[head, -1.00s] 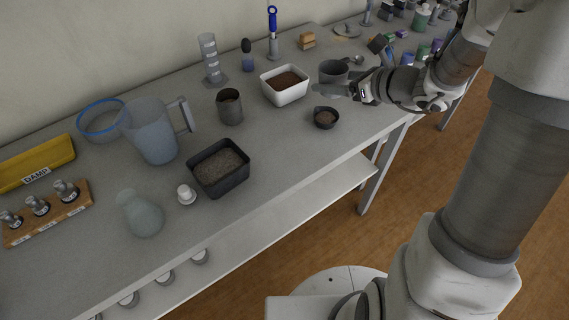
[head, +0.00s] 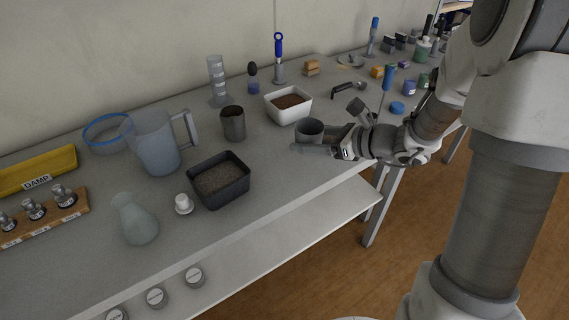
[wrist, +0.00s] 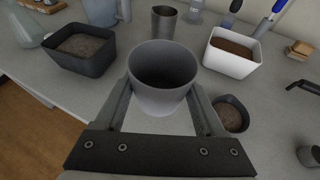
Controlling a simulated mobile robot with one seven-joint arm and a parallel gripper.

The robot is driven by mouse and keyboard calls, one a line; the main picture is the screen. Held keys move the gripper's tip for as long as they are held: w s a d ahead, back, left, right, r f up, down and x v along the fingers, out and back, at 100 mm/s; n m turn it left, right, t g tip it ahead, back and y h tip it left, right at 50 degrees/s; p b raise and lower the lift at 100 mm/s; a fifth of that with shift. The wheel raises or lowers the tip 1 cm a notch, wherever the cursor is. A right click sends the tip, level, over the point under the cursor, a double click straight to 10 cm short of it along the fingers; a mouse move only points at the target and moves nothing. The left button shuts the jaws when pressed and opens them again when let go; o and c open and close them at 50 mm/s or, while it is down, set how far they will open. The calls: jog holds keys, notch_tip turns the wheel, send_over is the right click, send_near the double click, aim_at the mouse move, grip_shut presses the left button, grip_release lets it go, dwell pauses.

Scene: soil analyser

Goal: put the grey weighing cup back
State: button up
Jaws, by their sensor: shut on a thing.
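The grey weighing cup (wrist: 163,92) is upright between the two fingers of my gripper (wrist: 162,88), which is shut on it. In the head view the cup (head: 310,128) shows just behind my gripper (head: 315,148), over the front right part of the bench. I cannot tell how far its base is above the bench top. The cup looks empty in the wrist view.
A dark bowl of soil (wrist: 232,114) sits close right of my gripper, hidden in the head view. A white soil tub (head: 288,107), a dark metal beaker (head: 232,124) and a black soil tray (head: 220,181) stand nearby. The bench's front edge (head: 290,203) is close.

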jog(key=b, duration=0.1)
send_over(285, 167)
notch_tip(285, 167, down, 4)
jog(key=shift+a+r, duration=0.1)
jog(key=shift+r, duration=0.05)
jog(key=shift+f+b, duration=0.85)
jog(key=shift+f, duration=1.05)
jog(key=shift+f, duration=0.2)
jog(key=o, duration=1.2)
jog(key=shift+c, duration=0.2)
jog(key=shift+r, duration=0.2)
